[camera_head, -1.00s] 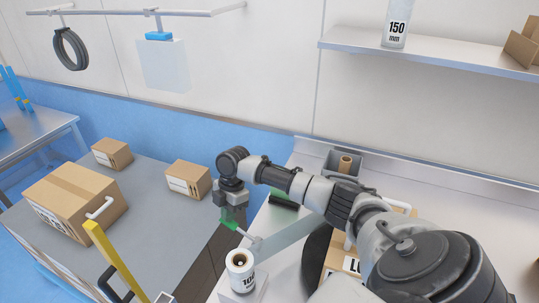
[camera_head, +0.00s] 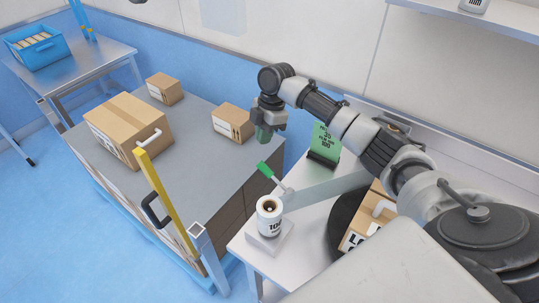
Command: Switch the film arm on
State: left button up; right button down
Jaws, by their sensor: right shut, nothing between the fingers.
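The film arm's lever, with a green grip (camera_head: 265,170) and a pale rod, sticks out toward the upper left beside the film roll. A pale grey film strip (camera_head: 325,190) runs right from near the lever toward a dark round disc. My right gripper (camera_head: 264,134) is shut and empty, pointing down, above the green grip in the picture and apart from it. My left gripper is not in view.
A green card (camera_head: 325,142) stands in a black holder on the bench. A taped carton (camera_head: 352,220) lies on the dark disc (camera_head: 338,222). Boxes (camera_head: 128,130) sit on the grey table left, behind a yellow bar (camera_head: 158,185). A gap separates table and bench.

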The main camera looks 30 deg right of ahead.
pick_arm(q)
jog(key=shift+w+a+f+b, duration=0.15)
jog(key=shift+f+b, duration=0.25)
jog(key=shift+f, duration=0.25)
pick_arm(e)
jog(key=r, duration=0.1)
jog(key=w+r, duration=0.1)
jog(key=r, duration=0.1)
jog(key=shift+w+d+r, duration=0.1)
jog(key=shift+w+d, duration=0.15)
